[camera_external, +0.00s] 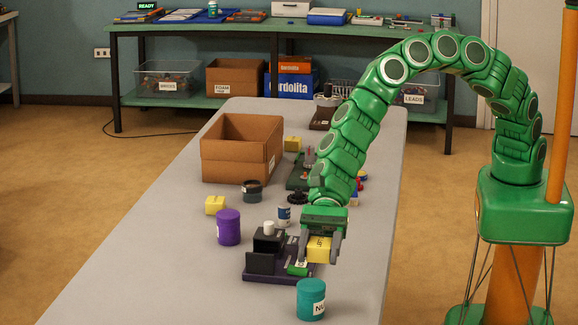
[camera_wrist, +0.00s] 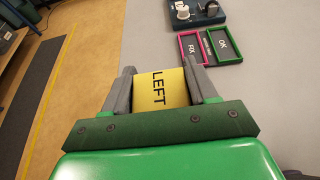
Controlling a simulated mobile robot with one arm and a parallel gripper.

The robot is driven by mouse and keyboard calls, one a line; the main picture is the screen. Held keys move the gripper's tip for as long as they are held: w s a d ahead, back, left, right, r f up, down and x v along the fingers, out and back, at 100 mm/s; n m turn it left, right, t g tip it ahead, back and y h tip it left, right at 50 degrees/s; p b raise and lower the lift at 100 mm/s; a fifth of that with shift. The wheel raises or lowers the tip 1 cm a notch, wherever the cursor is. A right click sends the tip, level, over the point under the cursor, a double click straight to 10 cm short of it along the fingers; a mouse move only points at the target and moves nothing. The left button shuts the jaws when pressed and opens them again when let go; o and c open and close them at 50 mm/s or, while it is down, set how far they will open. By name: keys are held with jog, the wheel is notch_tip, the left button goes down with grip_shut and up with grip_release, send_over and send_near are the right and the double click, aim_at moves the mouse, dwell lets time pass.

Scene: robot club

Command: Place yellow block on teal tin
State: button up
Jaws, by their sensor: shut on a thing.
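My gripper (camera_external: 320,252) is shut on a yellow block (camera_external: 319,249), one finger on each side of it. In the wrist view the block (camera_wrist: 160,88) sits between the fingers of my gripper (camera_wrist: 158,76) and bears the word LEFT. The teal tin (camera_external: 311,299) stands upright near the front of the table, in front of and slightly left of the held block in the external view. It has a white label, partly turned away. The block and the tin are apart. The tin does not show in the wrist view.
A purple fixture (camera_external: 262,264) stands left of my gripper, with a purple tin (camera_external: 228,227) behind it. Another yellow block (camera_external: 215,205) and a cardboard box (camera_external: 229,163) are farther back. The wrist view shows FIX (camera_wrist: 192,48) and OK (camera_wrist: 223,44) trays. The table's front left is clear.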

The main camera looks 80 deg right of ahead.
aim_at(311, 262)
jog(key=shift+w+a+f, duration=0.35)
jog(key=shift+a+f, duration=0.1)
jog(key=shift+f, duration=0.25)
jog(key=shift+w+a+f, duration=0.35)
jog(key=shift+a+f, duration=0.1)
jog(key=shift+f, duration=1.65)
jog(key=o, duration=1.1)
jog(key=shift+f, duration=0.1)
jog(key=shift+w+d+r, duration=0.1)
jog(key=shift+d+r, duration=0.35)
jog(key=shift+d, duration=0.15)
jog(key=v, duration=1)
jog(key=shift+d, duration=0.4)
